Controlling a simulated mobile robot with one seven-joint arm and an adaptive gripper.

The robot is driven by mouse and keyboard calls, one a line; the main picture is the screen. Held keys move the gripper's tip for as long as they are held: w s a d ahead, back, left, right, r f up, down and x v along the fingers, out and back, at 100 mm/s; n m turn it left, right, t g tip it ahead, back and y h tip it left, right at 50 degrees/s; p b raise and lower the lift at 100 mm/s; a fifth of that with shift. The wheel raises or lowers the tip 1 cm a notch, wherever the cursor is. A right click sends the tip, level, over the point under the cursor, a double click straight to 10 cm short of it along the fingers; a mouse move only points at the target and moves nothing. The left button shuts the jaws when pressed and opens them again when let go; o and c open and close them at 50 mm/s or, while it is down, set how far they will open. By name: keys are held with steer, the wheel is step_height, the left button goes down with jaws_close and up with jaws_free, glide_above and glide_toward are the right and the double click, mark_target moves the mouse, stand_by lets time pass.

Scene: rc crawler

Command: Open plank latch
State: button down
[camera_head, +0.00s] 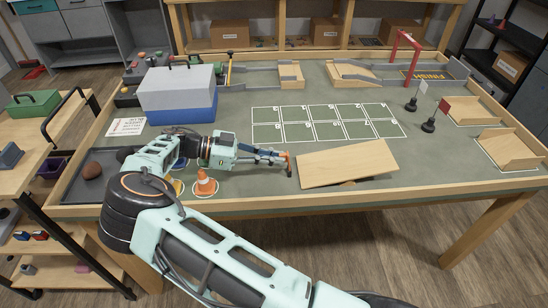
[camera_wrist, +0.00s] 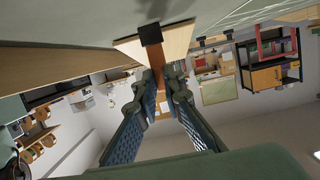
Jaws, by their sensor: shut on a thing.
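The light wooden plank (camera_head: 348,163) lies on the green table top, right of my gripper, and looks slightly raised at one edge. My gripper (camera_head: 287,161) is at its left end, low over the table. In the wrist view the fingers (camera_wrist: 160,78) are closed around an orange-brown latch bar (camera_wrist: 157,66). The bar runs to a black block (camera_wrist: 151,34) on the end of the plank (camera_wrist: 178,42). The latch's orange tip also shows at the fingers in the head view. The fingers hide part of the bar.
A numbered white grid (camera_head: 325,122) lies behind the plank. Flags (camera_head: 437,113), ramps (camera_head: 510,148) and a red finish arch (camera_head: 403,50) stand to the right. The table has a raised wooden rim.

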steer(key=c, duration=2)
jaws_free()
steer(key=shift+d, duration=0.1)
steer(key=shift+c, duration=0.2)
steer(key=v, duration=1.2)
steer(key=shift+r, duration=0.1)
